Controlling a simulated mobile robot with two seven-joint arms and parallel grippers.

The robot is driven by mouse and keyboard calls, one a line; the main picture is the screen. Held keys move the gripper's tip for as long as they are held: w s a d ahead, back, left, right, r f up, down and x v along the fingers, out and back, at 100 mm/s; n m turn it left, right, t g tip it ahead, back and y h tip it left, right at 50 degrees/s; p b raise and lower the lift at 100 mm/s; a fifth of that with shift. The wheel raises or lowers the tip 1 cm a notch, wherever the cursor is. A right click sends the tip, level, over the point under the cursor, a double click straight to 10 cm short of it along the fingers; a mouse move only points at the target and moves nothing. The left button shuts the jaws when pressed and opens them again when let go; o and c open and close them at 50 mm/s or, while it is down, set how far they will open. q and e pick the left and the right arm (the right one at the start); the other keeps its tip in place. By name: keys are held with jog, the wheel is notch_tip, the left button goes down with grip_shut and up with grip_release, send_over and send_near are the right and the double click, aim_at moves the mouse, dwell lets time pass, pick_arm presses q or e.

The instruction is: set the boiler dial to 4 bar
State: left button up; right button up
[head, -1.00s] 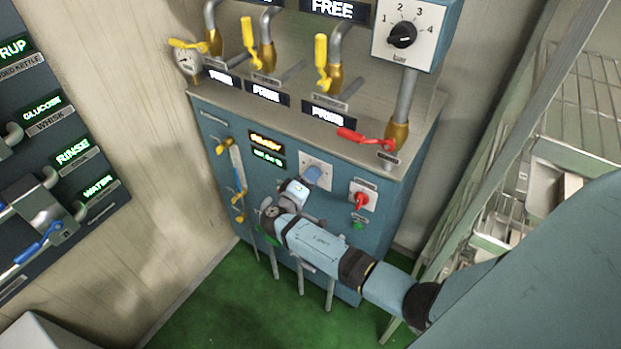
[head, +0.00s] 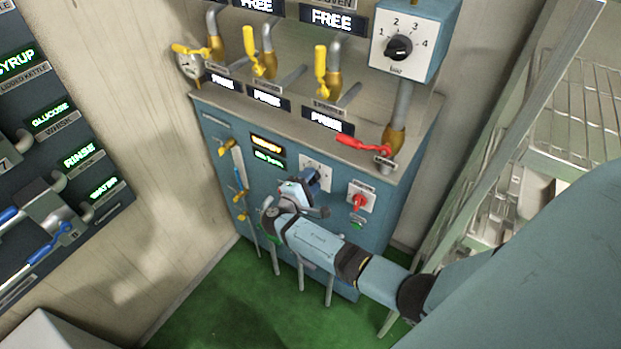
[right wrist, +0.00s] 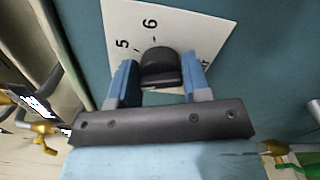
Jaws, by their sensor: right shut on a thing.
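The boiler is a blue cabinet (head: 225,118) with a white dial plate (head: 317,166) on its front. My right gripper (head: 312,181) is at that plate and hides most of the knob in the head view. In the right wrist view the black boiler dial knob (right wrist: 158,66) sits between the two blue fingers of my right gripper (right wrist: 160,80), which is shut on it. The plate (right wrist: 185,25) shows 5 and 6 beside the knob; another number is partly covered by a finger. I cannot tell the pointer's exact setting. My left gripper is out of view.
A second dial (head: 399,47), marked 1 to 4, is on a box above right. A red switch (head: 359,203) is just right of my gripper. A red-handled valve (head: 365,142) and yellow-handled valves (head: 321,72) stand above. A wire rack (head: 575,115) is at right.

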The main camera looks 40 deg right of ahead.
dwell(0.5)
jog(key=o, duration=0.9)
jog(key=shift+a, duration=0.1)
jog(key=b+v, duration=0.2)
jog(key=v, duration=1.1)
jog(key=shift+s+a, duration=0.15)
jog(key=shift+a, duration=0.2)
